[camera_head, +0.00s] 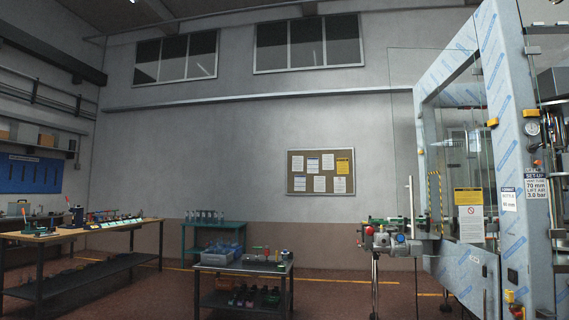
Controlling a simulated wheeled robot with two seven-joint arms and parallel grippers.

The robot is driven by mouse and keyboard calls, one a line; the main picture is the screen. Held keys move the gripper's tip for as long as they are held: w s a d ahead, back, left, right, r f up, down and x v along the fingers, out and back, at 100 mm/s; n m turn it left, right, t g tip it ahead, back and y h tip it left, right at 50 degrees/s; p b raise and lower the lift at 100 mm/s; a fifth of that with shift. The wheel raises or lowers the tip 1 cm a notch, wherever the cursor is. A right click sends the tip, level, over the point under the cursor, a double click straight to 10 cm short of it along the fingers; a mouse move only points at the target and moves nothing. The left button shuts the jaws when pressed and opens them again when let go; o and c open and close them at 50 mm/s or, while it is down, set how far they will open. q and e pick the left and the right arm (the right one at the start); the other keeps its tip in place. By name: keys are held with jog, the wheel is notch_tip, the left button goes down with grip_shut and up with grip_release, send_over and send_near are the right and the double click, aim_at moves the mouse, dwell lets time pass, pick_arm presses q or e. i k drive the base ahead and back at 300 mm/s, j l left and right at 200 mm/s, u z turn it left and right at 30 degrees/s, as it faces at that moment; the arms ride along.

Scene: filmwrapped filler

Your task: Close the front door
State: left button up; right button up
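The filling machine (505,130) stands at the right, its frame covered in blue-printed protective film. A clear glass panel (402,110), which looks like the front door, reaches out to the left of the frame. It appears to stand open, though its hinge line and exact angle are hard to make out. Neither of my grippers is in view.
A low dark table (244,267) with a blue bin is at centre front. A long workbench (75,232) is at the left, and a green cart (212,224) stands behind. Some floor (335,290) between table and machine is clear.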

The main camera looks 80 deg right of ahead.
aim_at(471, 218)
jog(key=z, duration=3.8)
